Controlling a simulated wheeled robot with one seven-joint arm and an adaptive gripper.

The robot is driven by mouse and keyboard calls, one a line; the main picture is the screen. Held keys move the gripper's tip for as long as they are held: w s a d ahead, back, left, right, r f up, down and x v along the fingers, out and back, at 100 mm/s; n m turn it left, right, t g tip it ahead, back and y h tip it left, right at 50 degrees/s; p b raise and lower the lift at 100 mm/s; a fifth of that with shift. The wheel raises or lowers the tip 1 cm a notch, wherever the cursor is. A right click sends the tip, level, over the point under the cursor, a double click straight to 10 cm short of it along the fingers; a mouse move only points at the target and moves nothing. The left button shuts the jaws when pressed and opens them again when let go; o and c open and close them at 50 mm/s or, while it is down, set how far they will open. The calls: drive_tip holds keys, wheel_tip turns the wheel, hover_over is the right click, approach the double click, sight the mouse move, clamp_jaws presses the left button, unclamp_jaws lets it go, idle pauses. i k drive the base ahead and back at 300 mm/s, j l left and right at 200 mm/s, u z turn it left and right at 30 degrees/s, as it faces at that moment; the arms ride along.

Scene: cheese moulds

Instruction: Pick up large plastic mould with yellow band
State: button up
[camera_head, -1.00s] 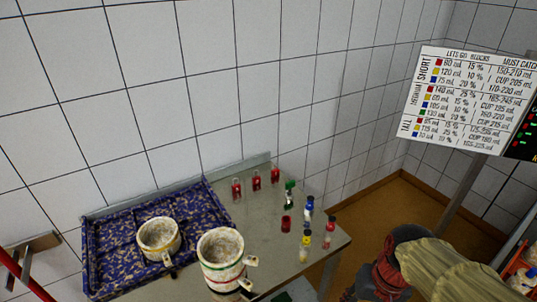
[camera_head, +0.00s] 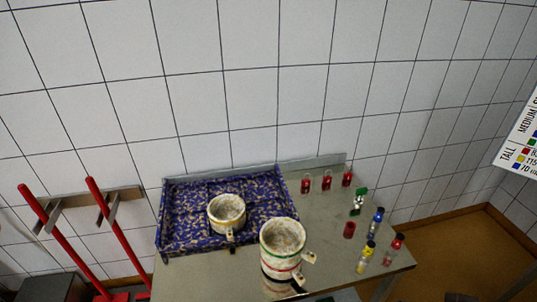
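A short, wide whitish mould (camera_head: 226,215) with a yellowish band near its rim stands in the blue patterned tray (camera_head: 181,243). It has a small tag or handle at its front. A taller whitish mould (camera_head: 281,254) stands on the metal table, in front and to the right of the tray. It shows a green band near the top and a red band lower down, with small white tabs on its right side. I see no yellow band on this taller one. My gripper is not in view.
The metal table (camera_head: 327,226) holds several small red-bodied items (camera_head: 327,181) along the back and several small bottles (camera_head: 366,254) at the right. A red cup (camera_head: 349,230) stands among them. Red-handled tools (camera_head: 110,230) hang at the left wall. Some tabletop between is bare.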

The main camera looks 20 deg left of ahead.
sight(227, 214)
drive_tip(key=u, duration=1.35)
